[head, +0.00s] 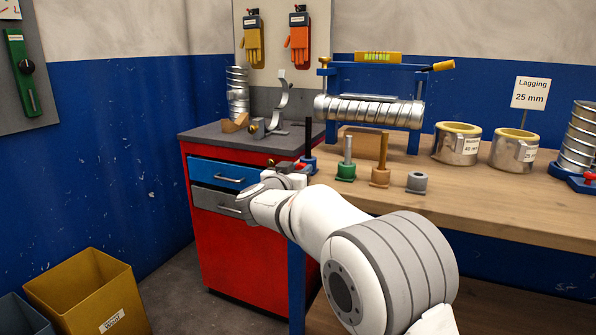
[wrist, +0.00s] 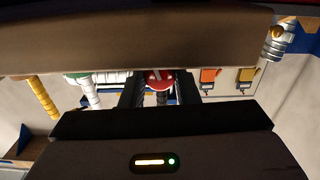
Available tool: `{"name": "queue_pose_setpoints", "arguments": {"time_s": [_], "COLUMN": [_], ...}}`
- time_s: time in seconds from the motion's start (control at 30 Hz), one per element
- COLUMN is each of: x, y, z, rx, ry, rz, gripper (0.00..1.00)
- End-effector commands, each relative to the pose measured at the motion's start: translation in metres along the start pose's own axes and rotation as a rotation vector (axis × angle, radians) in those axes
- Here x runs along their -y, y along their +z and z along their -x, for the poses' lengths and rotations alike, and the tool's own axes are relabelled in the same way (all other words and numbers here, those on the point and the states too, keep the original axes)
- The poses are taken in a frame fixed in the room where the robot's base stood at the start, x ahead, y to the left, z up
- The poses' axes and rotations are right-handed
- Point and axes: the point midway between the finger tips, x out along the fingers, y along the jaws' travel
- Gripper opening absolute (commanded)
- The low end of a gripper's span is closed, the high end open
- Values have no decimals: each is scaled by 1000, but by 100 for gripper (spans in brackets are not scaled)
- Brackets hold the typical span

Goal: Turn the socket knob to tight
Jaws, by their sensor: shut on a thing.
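My gripper (head: 290,169) is at the near left end of the wooden bench, by a blue socket (head: 308,163) with a dark upright rod. In the wrist view my gripper's two dark fingers (wrist: 159,91) stand on either side of a round red knob (wrist: 158,77) with a pale mark. They are closed on this socket knob. In the head view the knob is mostly hidden by my gripper, with only bits of red showing. I cannot read whether the knob stands at tight.
Next to the socket stand a green-based post (head: 346,171), a brown post (head: 381,174) and a grey socket (head: 417,182). A spiral duct (head: 370,110) lies in a blue frame behind. A red cabinet (head: 235,245) stands left; a yellow bin (head: 85,295) is on the floor.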

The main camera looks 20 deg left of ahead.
Motion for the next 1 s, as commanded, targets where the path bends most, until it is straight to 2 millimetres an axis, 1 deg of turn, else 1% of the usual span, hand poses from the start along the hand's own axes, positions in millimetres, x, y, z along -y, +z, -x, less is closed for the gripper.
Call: {"name": "queue_pose_setpoints", "arguments": {"time_s": [0.17, 0.7, 1.0], "x": [0, 0, 1], "y": [-1, 0, 0], "z": [0, 1, 1], "rx": [1, 1, 1], "ry": [0, -2, -2], "rz": [-71, -423, -512], "gripper": [5, 5, 5]}}
